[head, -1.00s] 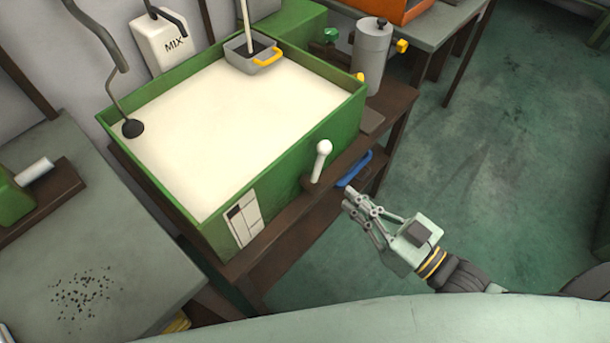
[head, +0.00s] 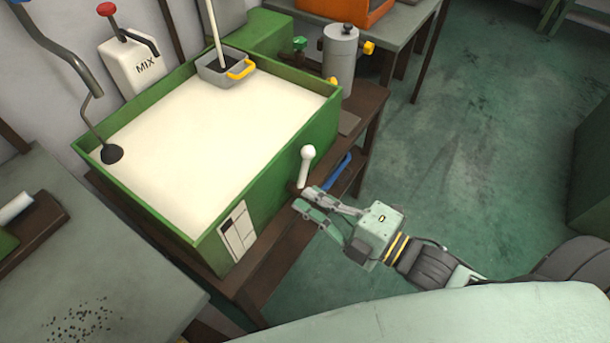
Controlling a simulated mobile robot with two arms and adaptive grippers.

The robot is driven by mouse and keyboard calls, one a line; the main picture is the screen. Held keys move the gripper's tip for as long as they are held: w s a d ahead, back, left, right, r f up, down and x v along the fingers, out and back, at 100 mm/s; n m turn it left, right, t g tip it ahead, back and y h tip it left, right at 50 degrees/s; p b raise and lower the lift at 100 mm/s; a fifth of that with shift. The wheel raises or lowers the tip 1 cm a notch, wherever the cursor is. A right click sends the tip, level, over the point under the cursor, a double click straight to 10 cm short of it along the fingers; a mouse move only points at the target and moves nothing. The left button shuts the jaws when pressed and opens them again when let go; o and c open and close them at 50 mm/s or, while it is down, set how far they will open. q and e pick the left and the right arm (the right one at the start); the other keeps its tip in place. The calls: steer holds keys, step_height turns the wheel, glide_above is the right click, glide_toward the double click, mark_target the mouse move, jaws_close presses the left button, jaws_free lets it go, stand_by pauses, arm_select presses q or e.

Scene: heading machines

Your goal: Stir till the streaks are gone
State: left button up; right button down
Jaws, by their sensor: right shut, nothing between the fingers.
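A green tank (head: 262,160) full of smooth cream-coloured liquid (head: 205,130) stands on a brown bench. I see no streaks on its surface. A bent rod with a dark round end (head: 111,154) reaches down to the liquid at the left corner. A white-knobbed lever (head: 307,165) stands upright at the tank's front right. My right gripper (head: 304,199) is shut and empty, its fingertips close to this lever's base; contact cannot be told. My left gripper is out of view.
A grey box with a yellow handle (head: 241,69) and white pole sits at the tank's back rim. A blue handle (head: 339,175) is on the bench shelf beside the lever. A grey cylinder (head: 340,60) stands behind. The green floor (head: 455,150) at right is clear.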

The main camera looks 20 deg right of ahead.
mark_target(286, 161)
steer(key=w+f, duration=0.1)
steer(key=w, duration=0.5)
steer(key=shift+f+p, duration=0.2)
steer(key=shift+p, duration=0.1)
steer(key=shift+w+d, duration=0.5)
steer(key=shift+f, duration=0.1)
